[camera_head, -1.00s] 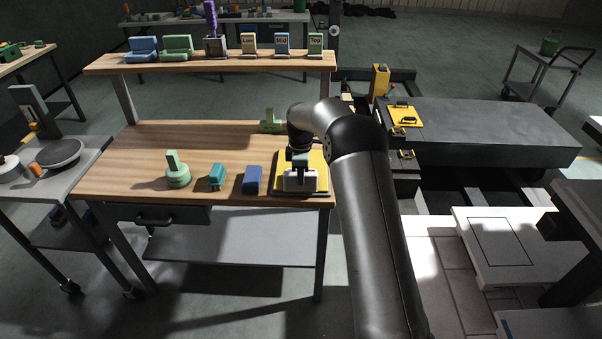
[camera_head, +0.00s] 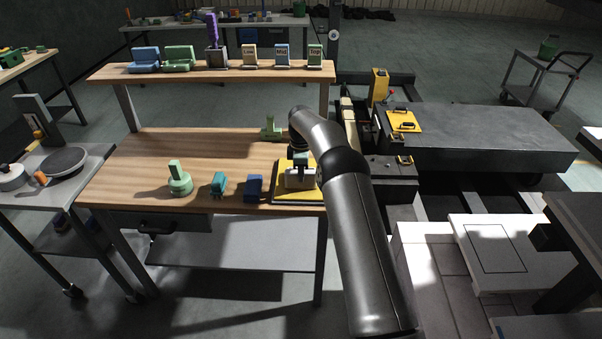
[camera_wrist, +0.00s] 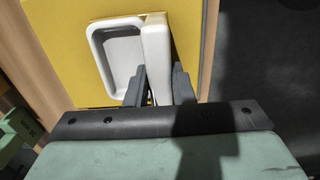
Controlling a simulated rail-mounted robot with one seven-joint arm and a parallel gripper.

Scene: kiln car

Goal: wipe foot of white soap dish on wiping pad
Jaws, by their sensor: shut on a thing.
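The white soap dish (camera_wrist: 119,55) is at my gripper's fingers (camera_wrist: 158,88) in the wrist view, over the yellow wiping pad (camera_wrist: 62,55). My gripper is shut on the dish's side wall. In the head view the white dish (camera_head: 300,179) is low at the yellow pad (camera_head: 284,195) near the bench's front right, under my gripper (camera_head: 300,165). I cannot tell whether the dish's foot touches the pad; its underside is hidden. My arm covers the pad's right part.
A blue block (camera_head: 253,188), a teal tool (camera_head: 218,183) and a green handled piece (camera_head: 179,180) stand left of the pad. Another green piece (camera_head: 270,128) is behind it. A shelf (camera_head: 220,71) runs along the back. The bench's left middle is clear.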

